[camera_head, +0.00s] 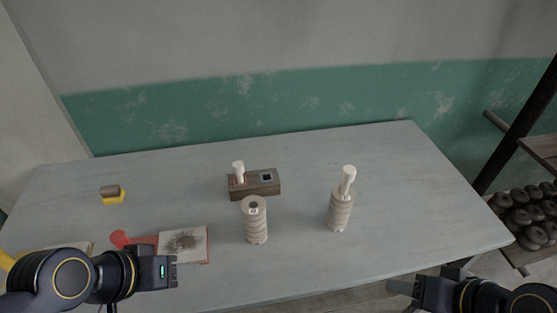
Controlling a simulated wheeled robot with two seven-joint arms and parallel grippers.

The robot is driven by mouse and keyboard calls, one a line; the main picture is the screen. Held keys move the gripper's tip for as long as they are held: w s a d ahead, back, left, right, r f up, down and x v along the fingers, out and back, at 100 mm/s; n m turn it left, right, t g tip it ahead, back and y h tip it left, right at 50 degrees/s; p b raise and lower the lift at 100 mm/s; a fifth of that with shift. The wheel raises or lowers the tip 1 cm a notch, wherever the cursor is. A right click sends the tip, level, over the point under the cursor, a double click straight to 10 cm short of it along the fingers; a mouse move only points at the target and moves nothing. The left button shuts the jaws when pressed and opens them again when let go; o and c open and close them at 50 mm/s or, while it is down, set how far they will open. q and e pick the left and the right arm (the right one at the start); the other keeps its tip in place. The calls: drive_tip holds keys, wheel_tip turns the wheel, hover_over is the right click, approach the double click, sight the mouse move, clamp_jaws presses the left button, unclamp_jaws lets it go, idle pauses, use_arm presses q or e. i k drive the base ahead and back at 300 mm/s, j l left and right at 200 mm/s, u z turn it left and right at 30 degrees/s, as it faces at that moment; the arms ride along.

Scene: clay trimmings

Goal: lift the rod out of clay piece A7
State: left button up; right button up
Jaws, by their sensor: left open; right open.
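A ribbed, cream clay piece (339,214) stands upright right of the table's middle, with a pale rod (348,179) sticking up from its top, slightly tilted. A second ribbed clay piece (256,228) stands left of it with no rod; a small dark mark shows near its top. I cannot read which piece is A7. Another pale rod (239,170) stands in the left end of a dark block (263,186). My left gripper (172,271) is open and empty at the front left. My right gripper (398,287) is open and empty beyond the table's front edge, below the clay pieces.
A pale square pad with a dark smudge (183,243) lies beside a red item (121,239) near my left gripper. A brown block on a yellow base (111,192) sits at left. A shelf with dark rings (525,215) stands at right. The table's right side (430,200) is clear.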

sight(349, 173)
drive_tip(key=l+u, duration=0.25)
drive_tip(key=u, duration=0.25)
drive_tip(key=k+l+u, duration=0.15)
drive_tip(key=u, duration=0.35)
